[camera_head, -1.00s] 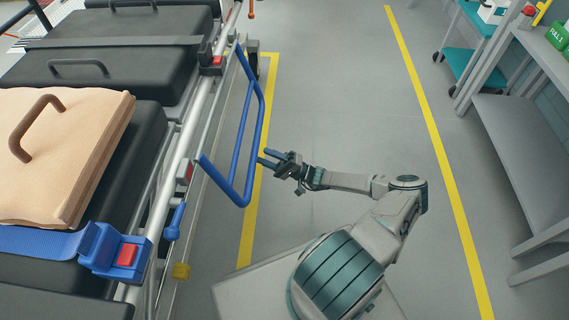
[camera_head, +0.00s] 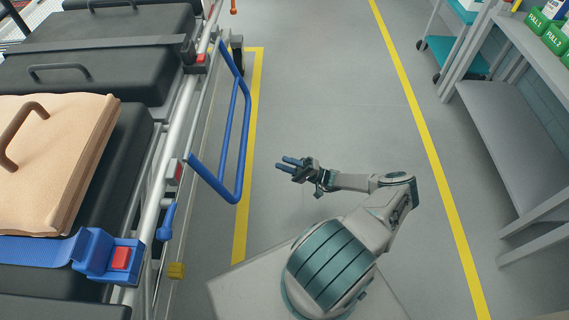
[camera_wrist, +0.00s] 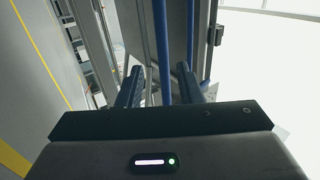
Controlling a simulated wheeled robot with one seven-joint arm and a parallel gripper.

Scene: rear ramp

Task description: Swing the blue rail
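The blue rail (camera_head: 239,148) is a bent tube frame on the near side of the stretcher (camera_head: 150,205). In the head view it stands out at a slant from the stretcher's side bar. My gripper (camera_head: 281,163) is to the right of the rail, apart from it, with its fingers pointing left toward it. In the wrist view the two fingers (camera_wrist: 168,88) are spread with a gap between them, and nothing is held. Blue tubes of the rail (camera_wrist: 162,45) show beyond and between the fingers.
A blue lever (camera_head: 167,221) hangs on the stretcher's side below the rail. A blue strap with a buckle (camera_head: 108,258) crosses the mattress. A grey shelf bench (camera_head: 520,140) and teal cart (camera_head: 455,55) stand at the right. The floor between is clear.

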